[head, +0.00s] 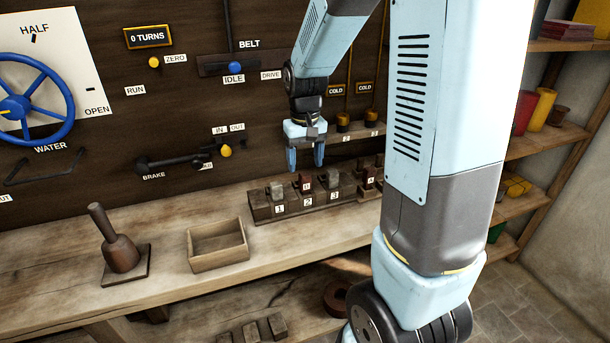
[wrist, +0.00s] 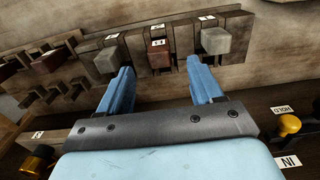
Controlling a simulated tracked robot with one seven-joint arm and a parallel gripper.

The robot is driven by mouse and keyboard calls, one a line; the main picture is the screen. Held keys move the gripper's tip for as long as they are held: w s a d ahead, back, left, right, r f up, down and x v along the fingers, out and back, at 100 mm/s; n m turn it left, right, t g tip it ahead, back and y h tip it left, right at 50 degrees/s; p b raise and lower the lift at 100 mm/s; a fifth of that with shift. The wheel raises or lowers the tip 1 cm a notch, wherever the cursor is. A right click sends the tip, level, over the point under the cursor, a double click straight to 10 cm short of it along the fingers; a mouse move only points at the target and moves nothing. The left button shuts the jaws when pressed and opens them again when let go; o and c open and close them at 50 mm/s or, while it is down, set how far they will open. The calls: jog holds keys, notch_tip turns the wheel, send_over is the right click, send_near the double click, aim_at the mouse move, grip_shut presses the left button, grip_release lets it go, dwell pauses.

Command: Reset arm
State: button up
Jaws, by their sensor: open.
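My gripper (head: 306,158) hangs from my light blue arm, pointing down in front of the dark wall panel. Its two blue fingers are apart with nothing between them. In the head view it is above the numbered wooden rack (head: 318,201) on the bench. The wrist view also shows my gripper (wrist: 163,88) open, with a red-brown block (wrist: 159,55) and grey blocks (wrist: 215,41) of the rack beyond the fingertips. The fingers look apart from the blocks. My upper arm hides part of the rack's right end in the head view.
An empty wooden tray (head: 218,247) and a mallet (head: 120,250) on a dark base stand on the bench (head: 60,265), left of the rack. The panel holds a blue water wheel (head: 35,100), a brake lever (head: 170,162) and yellow knobs (head: 154,62). Shelves (head: 545,140) stand at right.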

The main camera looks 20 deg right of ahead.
notch_tip(320, 180, up, 7)
jog(key=s+r+t, duration=0.2)
jog(key=s+r, duration=0.2)
jog(key=s, duration=0.5)
jog(key=s+r+t, duration=0.3)
jog(key=s+r, duration=0.2)
jog(key=s, duration=0.5)
jog(key=shift+s+a+r+t, duration=0.15)
jog(key=shift+s+t, duration=0.1)
jog(key=shift+t, duration=0.05)
dwell(0.4)
